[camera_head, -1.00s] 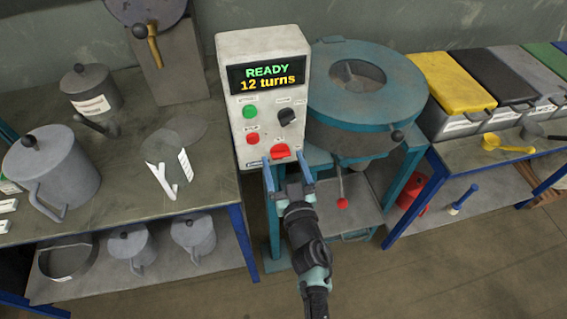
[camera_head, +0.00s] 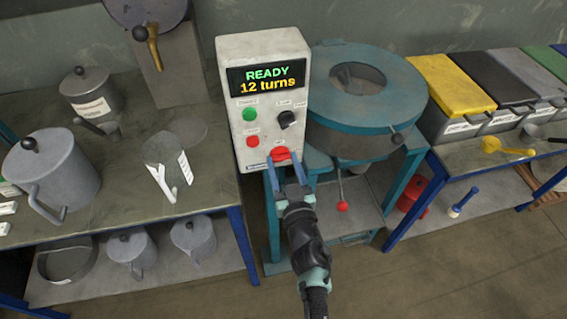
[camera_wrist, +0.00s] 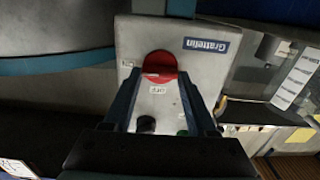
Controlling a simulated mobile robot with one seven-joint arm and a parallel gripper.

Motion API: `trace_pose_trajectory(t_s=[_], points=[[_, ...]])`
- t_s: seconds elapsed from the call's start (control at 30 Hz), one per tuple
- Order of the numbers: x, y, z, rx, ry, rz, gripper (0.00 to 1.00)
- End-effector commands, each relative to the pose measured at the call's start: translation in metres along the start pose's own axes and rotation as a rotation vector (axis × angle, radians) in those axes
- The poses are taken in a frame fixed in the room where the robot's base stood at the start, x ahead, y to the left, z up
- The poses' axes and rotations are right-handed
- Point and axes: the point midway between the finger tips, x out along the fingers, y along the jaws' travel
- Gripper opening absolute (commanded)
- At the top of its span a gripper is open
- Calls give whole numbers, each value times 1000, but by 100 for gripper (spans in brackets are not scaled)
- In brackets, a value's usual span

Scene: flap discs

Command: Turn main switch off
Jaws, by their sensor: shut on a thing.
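The main switch (camera_head: 281,153) is a red knob low on the right of the front of a pale control box (camera_head: 262,110). The box display reads "READY" and "12 turns" in lit letters. My gripper (camera_head: 284,158) is in front of the box, its two blue fingers on either side of the red switch. In the wrist view the switch (camera_wrist: 160,64) shows as a red disc between the fingertips of my gripper (camera_wrist: 159,74), with a small label beside it. The gripper is shut on the switch; the exact contact is hard to see.
A green button (camera_head: 249,114), a black selector knob (camera_head: 287,119) and a red button (camera_head: 253,141) sit above the switch. A teal round machine (camera_head: 365,110) stands close on the right. A bench with grey canisters (camera_head: 53,172) is on the left.

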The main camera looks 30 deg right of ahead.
Motion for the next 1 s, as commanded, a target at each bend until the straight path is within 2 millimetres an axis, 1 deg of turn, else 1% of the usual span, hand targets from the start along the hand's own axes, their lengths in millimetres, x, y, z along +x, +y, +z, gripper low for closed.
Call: trace_pose_trajectory(t_s=[0.17,0.37,1.0], points=[[0,-1,0,-44,0,-1,2],[0,-1,0,-162,0,-1,2],[0,-3,3,-759,-1,-1,2]])
